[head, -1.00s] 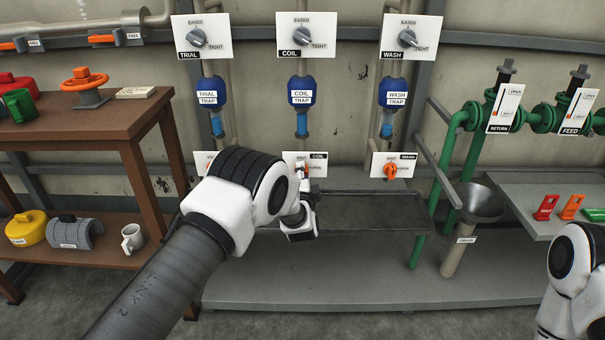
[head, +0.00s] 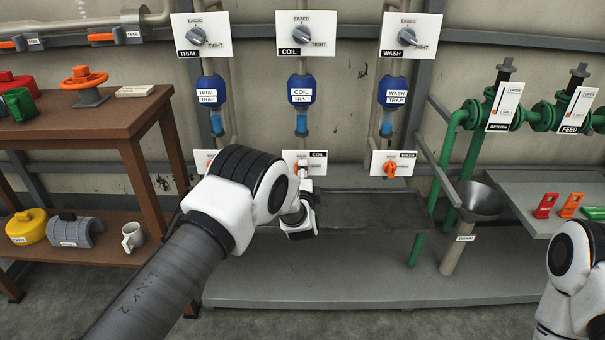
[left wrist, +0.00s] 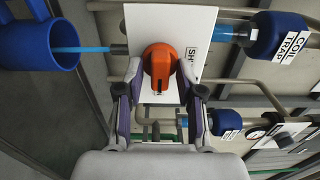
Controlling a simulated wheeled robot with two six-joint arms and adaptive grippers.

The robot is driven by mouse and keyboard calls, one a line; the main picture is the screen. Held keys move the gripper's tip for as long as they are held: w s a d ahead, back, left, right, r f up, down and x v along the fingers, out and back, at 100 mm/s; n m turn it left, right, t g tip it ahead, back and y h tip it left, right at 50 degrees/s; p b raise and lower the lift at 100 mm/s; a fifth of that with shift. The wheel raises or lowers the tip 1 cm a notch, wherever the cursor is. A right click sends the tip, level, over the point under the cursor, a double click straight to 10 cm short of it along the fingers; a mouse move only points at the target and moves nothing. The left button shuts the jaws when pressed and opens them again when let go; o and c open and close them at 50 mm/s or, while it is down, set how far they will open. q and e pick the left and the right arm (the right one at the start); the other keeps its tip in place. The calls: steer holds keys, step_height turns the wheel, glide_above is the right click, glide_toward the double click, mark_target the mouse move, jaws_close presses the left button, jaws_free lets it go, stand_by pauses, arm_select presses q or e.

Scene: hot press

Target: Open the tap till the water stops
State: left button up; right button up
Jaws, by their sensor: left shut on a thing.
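The COIL tap's orange handle (left wrist: 160,66) sits on a white plate (left wrist: 176,20) in the left wrist view. My left gripper (left wrist: 160,95) is shut on it, one finger on each side. A thin blue water stream (left wrist: 85,49) runs from the tap into a blue mug (left wrist: 40,45). In the head view my left gripper (head: 303,190) is at the COIL plate, below the blue COIL trap (head: 301,90); my arm hides the mug there. The COIL dial (head: 302,34) is above. My right arm shows at the lower right, its gripper out of view.
The WASH tap (head: 390,168) is to the right, with a funnel (head: 480,200) beyond it. The TRIAL plate (head: 203,160) is partly behind my arm. A brown shelf (head: 90,130) with several objects stands at left. A grey tray (head: 370,215) lies below the taps.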

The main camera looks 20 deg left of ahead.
arm_select(q)
steer(key=o, duration=0.8)
steer(key=v, duration=1.2)
